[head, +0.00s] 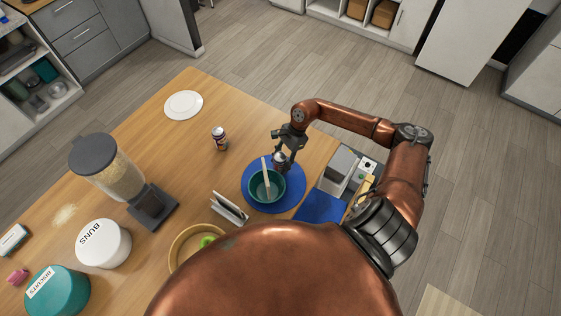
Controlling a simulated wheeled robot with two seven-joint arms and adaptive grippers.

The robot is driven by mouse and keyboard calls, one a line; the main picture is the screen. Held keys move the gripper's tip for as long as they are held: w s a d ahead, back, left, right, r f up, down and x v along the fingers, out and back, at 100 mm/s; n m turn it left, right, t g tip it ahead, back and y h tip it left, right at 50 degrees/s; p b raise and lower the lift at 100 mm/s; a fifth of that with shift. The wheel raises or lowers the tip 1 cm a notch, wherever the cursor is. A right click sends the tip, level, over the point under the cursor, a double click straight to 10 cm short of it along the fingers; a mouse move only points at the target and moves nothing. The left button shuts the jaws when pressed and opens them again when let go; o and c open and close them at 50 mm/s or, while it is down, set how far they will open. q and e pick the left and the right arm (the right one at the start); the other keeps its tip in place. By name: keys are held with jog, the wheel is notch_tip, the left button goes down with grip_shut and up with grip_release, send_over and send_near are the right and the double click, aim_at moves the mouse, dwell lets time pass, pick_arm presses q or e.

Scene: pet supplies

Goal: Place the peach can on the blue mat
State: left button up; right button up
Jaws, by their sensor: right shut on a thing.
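My right gripper (285,151) is shut on a small silver-topped thing (279,158) that looks like a can. Its label is hidden, so I cannot tell if it is the peach can. It is at the far edge of the round blue mat (297,198), just behind a teal bowl (258,194); I cannot tell if it touches the mat. Another can (220,139) with a dark label stands upright on the table to the left. A blue square (320,208) lies at the right. My left gripper is not in view.
The teal bowl holds a pale utensil and sits on the round mat. A napkin holder (230,208), a wooden bowl (178,249), a food dispenser (103,167), a white tub (103,243) and a teal tub (58,291) stand left. A white plate (183,105) lies at the back.

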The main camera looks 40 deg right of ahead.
jog(key=shift+f+b, duration=0.15)
jog(key=shift+b, duration=0.15)
jog(key=o, duration=1.5)
jog(key=shift+c, duration=0.2)
jog(key=shift+d+r, duration=0.1)
jog(key=shift+r, duration=0.3)
jog(key=b+v, duration=0.2)
jog(key=v, duration=0.9)
jog(key=shift+r, duration=0.25)
jog(key=shift+d, duration=0.1)
